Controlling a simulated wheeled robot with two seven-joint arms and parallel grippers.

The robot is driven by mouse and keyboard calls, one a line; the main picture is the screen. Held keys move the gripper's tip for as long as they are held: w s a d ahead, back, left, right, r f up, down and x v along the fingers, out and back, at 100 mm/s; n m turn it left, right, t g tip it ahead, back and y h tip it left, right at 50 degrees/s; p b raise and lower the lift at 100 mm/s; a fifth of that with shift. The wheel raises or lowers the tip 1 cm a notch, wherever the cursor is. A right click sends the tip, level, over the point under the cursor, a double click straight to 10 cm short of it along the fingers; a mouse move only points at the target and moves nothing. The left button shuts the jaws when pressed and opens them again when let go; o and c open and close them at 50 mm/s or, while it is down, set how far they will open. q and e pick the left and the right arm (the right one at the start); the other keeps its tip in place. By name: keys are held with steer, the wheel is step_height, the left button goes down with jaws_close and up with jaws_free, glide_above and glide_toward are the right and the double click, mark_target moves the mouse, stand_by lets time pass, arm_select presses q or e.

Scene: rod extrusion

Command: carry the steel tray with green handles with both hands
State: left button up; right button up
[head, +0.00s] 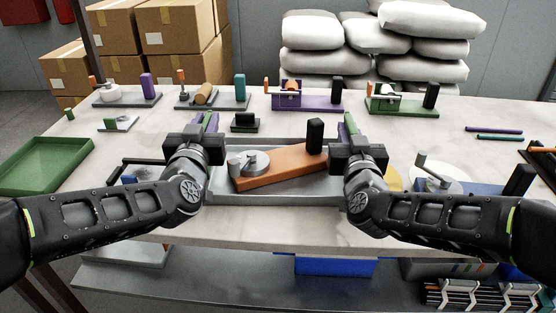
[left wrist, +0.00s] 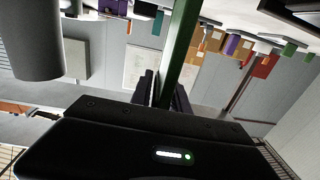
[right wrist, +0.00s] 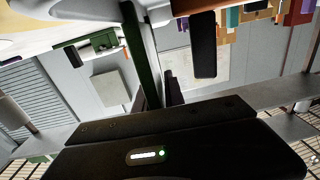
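The steel tray (head: 270,200) lies at the near middle of the table in the head view. It holds an orange base (head: 285,171) with a grey round part and a black block. My left gripper (head: 205,128) is at the tray's left side, its fingers on either side of a green handle (left wrist: 182,55) in the left wrist view. My right gripper (head: 350,130) is at the right side, shut on the other green handle (right wrist: 138,50); one finger is partly hidden there. I cannot tell whether the tray touches the table.
A green bin (head: 45,165) stands at the left of the table (head: 110,215). Several small fixtures line the back, including a purple one (head: 310,103). A blue fixture with a pale disc (head: 440,180) is right of my right gripper. Boxes and sacks stand behind.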

arm_select(q)
jaws_close()
arm_select(e)
jaws_close()
stand_by(0.4)
